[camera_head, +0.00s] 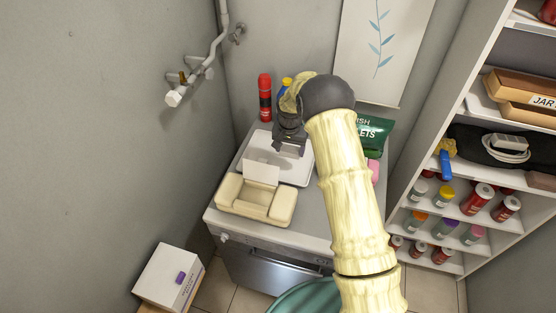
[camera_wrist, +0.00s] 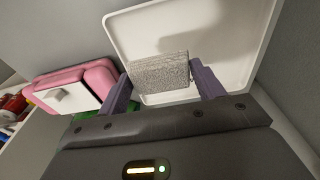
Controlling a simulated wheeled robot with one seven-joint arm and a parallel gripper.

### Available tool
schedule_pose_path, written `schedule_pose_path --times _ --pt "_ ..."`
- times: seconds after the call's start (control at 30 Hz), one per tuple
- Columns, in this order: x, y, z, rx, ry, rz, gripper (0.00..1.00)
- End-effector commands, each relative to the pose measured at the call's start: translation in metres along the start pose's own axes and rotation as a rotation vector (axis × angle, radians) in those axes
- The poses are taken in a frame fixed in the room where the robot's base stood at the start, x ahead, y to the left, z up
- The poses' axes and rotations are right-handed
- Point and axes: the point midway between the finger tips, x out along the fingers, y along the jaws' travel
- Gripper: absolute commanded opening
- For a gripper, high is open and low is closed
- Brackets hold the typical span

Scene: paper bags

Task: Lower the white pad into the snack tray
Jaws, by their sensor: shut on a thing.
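My gripper (camera_wrist: 160,78) is shut on a pale grey-white, speckled pad (camera_wrist: 158,70), held by its two sides between the purple fingers. In the wrist view, a shallow white tray (camera_wrist: 212,22) with a raised rim lies beyond the pad. In the head view, my gripper (camera_head: 289,152) points down over this white tray (camera_head: 296,174); the pad is hard to make out there. A cream tray with compartments (camera_head: 240,200) stands in front of it, a white panel (camera_head: 261,172) upright at its back. I cannot tell which is the snack tray, nor the pad's exact height.
A pink container (camera_wrist: 93,75) with a white square on it stands beside the white tray. A red bottle (camera_head: 265,98) and a green bag (camera_head: 372,130) stand behind. Shelves with several jars (camera_head: 478,198) are at right; a white box (camera_head: 168,277) is lower left.

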Motion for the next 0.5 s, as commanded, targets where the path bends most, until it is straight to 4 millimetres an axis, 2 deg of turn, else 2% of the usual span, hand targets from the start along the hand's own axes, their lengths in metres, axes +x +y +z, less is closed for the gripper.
schedule_pose_path --times 0.5 --pt "0.033 -0.043 -0.038 0.0 0.002 0.0 0.46"
